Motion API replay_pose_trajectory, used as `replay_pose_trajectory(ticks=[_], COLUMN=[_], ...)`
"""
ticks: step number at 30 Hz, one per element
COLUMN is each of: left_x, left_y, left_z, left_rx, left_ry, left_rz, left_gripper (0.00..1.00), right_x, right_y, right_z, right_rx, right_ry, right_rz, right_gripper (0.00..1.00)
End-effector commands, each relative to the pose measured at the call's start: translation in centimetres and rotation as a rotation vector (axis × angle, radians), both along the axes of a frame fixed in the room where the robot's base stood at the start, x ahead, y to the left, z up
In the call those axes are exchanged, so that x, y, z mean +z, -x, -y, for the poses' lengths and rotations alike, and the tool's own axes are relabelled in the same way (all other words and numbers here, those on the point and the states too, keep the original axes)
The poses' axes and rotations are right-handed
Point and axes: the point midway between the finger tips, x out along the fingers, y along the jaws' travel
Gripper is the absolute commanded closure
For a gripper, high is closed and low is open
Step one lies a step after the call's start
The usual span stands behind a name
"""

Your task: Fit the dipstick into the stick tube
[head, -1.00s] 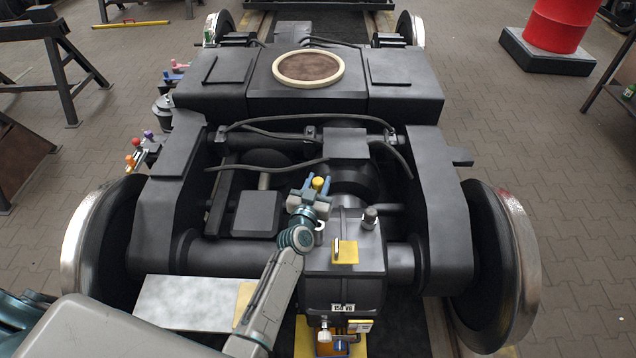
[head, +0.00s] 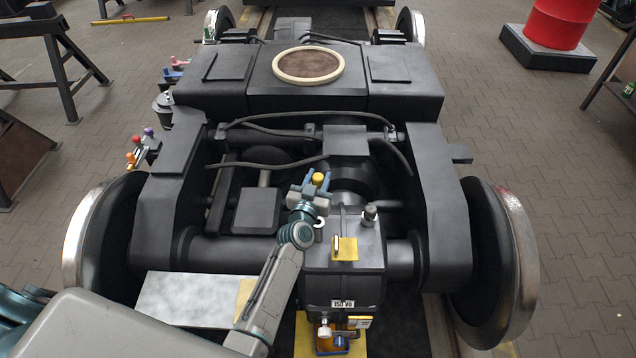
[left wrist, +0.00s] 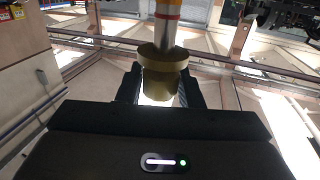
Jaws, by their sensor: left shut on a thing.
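My left gripper (head: 312,188) is over the near middle of the bogie, above the dark gear case (head: 343,275). It is shut on the dipstick, whose yellow knob (head: 318,179) shows between the fingers. In the left wrist view the dipstick's brass-coloured knob (left wrist: 163,72) sits between the dark fingers, and a silver rod with red and orange bands runs from it to the top edge. A pale ring (head: 319,223) shows on the case close to the gripper; I cannot tell whether it is the stick tube's mouth. My right gripper is not in view.
A dark capped fitting (head: 370,214) and a yellow plate (head: 345,249) with a small upright piece are on the case. Hoses (head: 270,166) cross the frame behind. A yellow mat (head: 304,335) with small items lies in front. Large wheels flank the bogie.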

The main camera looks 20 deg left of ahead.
Motion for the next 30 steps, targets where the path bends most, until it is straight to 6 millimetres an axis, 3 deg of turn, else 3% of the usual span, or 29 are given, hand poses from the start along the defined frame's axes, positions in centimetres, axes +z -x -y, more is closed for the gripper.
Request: replay_pose_trajectory(ticks=[21, 30], left_x=[-6.6, -7.6], left_y=[0.0, -0.1], left_z=[0.0, 0.0], left_rx=[0.000, 0.000], left_ry=[0.000, 0.000], left_rz=[0.000, 0.001], left_gripper=[0.95, 0.95], right_x=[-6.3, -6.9], right_y=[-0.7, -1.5], right_z=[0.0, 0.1], right_rx=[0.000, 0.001], right_ry=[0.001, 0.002], right_rz=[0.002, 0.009], right_gripper=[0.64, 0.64])
